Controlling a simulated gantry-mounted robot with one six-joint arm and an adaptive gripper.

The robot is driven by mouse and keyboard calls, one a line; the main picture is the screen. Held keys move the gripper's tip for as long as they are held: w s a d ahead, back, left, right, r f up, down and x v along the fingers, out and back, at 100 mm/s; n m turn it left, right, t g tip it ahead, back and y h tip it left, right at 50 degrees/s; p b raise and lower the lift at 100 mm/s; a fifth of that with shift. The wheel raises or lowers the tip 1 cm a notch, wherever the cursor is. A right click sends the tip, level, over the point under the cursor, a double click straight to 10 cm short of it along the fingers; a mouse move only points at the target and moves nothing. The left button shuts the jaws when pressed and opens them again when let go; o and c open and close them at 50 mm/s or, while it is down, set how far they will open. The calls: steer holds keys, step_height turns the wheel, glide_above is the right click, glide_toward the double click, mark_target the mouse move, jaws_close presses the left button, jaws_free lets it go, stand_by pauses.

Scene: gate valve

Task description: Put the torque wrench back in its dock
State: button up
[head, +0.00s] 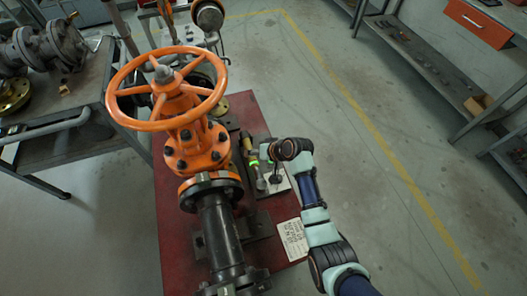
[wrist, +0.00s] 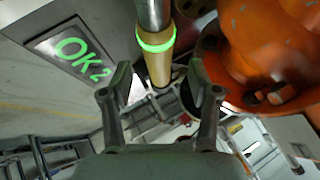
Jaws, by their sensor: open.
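The torque wrench (wrist: 158,68) has a tan handle, a glowing green ring and a metal shaft. In the wrist view it hangs ahead of my open gripper (wrist: 161,92), its handle between the line of the two fingers with clear space on both sides. In the head view the wrench (head: 248,146) stands beside the orange valve, on the red bench. My gripper (head: 267,154) is just right of it, mostly hidden by my wrist. A pale plate (head: 281,187) lies near the wrench's shaft end; I cannot tell if it is the dock or whether the wrench is seated.
The orange gate valve (head: 184,110) with its large handwheel is close on the left; its flange (wrist: 262,50) is near my right finger. A panel (wrist: 78,50) reads "OK 2" in green. A white printed sheet (head: 291,238) lies on the red bench (head: 177,235). Floor is free at right.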

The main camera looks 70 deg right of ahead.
steer(key=v, duration=0.9)
